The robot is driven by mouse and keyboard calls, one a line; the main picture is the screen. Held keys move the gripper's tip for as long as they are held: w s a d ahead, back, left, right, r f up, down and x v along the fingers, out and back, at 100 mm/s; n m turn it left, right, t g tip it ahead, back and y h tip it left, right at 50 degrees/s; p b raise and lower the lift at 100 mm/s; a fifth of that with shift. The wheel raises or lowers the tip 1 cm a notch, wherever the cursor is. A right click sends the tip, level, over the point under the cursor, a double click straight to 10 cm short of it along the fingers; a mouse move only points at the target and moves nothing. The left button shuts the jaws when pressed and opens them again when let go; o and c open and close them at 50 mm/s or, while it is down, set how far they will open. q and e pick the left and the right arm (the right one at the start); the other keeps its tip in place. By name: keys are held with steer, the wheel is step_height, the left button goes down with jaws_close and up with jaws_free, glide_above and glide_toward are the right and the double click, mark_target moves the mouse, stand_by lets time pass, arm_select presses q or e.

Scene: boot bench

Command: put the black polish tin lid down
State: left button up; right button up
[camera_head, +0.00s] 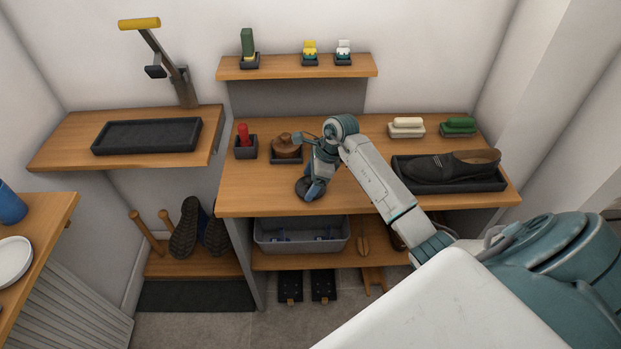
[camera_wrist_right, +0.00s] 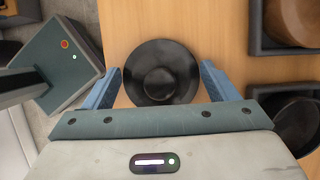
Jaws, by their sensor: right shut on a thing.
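The black polish tin lid (camera_wrist_right: 160,72) is a round, dark disc with a raised ring and centre. It lies between the two blue fingers of my right gripper (camera_wrist_right: 160,84), which is shut on it. In the head view the right gripper (camera_head: 312,187) points down over the front part of the bench top, with the lid (camera_head: 303,187) low at its fingertips. I cannot tell whether the lid touches the wood. A dark round tin (camera_wrist_right: 300,124) sits in a tray at the right of the wrist view; my arm hides it in the head view. My left gripper is not in view.
A brown round object (camera_head: 286,146) sits in a small tray behind the gripper, beside a red-topped item (camera_head: 244,138). A black shoe (camera_head: 450,167) lies in a tray at right, below two brushes (camera_head: 407,126). Bare wood (camera_head: 255,195) lies left of the gripper.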

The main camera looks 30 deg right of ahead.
steer(key=shift+f, duration=0.15)
steer(key=o, duration=0.9)
steer(key=shift+r, duration=0.3)
steer(key=b+v, duration=0.5)
steer(key=v, duration=0.6)
steer(key=shift+s+d+r, duration=0.15)
steer(key=shift+r, duration=0.2)
